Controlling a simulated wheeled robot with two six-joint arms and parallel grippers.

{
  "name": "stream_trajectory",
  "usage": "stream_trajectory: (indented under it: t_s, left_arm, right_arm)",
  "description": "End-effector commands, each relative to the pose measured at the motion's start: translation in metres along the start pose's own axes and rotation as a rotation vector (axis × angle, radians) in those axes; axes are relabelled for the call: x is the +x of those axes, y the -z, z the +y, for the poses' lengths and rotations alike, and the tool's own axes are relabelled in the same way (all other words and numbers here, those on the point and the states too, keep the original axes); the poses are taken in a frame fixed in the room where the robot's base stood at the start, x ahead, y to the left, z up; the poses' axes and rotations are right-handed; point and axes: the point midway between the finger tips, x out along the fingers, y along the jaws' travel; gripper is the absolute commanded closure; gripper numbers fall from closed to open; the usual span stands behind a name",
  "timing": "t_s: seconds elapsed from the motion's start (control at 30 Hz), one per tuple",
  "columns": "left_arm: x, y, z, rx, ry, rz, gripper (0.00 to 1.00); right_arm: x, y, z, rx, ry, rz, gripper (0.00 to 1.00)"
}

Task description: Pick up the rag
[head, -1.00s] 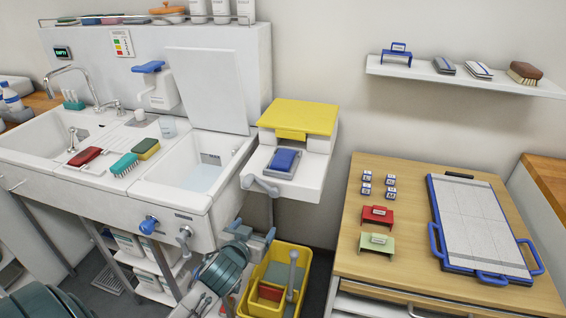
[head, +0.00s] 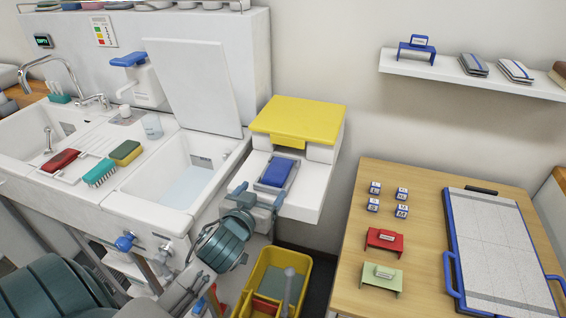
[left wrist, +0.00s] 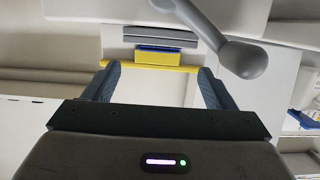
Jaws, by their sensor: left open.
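A folded blue cloth (head: 276,172), which looks like the rag, lies on a small grey tray (head: 289,187) on the front of the white stand, below its yellow lid. My left gripper (head: 258,198) is just in front of the stand, to the lower left of the cloth and apart from it. Its jaws are open with nothing between them. In the left wrist view the open fingers of the left gripper (left wrist: 162,82) frame a blue strip (left wrist: 158,48) and a yellow edge further off. My right gripper is not in view.
The yellow lid (head: 298,121) overhangs behind the cloth. A grey lever (left wrist: 235,58) shows close by the right finger in the left wrist view. A yellow bucket (head: 300,268) stands below, the sink (head: 180,190) to the left, a wooden table (head: 345,235) to the right.

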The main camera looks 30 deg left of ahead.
Motion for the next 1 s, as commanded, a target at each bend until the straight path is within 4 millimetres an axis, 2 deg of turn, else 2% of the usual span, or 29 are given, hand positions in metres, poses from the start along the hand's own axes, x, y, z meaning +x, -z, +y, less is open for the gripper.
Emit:
stream_trajectory:
  t_s: [0.07, 0.4, 0.57, 0.8, 1.0]
  left_arm:
    - [0.004, 0.001, 0.000, 0.000, 0.000, 0.000, 0.22]
    - [0.050, 0.001, 0.000, -0.001, 0.000, 0.000, 0.22]
    - [0.062, 0.001, 0.000, 0.000, 0.000, -0.001, 0.22]
    - [0.098, 0.002, 0.000, 0.000, 0.000, 0.000, 0.22]
    - [0.108, 0.000, 0.000, 0.000, -0.001, 0.000, 0.22]
  right_arm:
    - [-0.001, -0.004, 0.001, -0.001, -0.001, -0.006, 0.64]
    - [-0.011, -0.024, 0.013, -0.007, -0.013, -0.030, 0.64]
    - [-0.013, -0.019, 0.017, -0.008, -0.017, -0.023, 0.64]
    - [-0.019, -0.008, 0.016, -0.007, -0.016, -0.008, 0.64]
    - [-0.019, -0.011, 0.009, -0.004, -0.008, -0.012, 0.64]
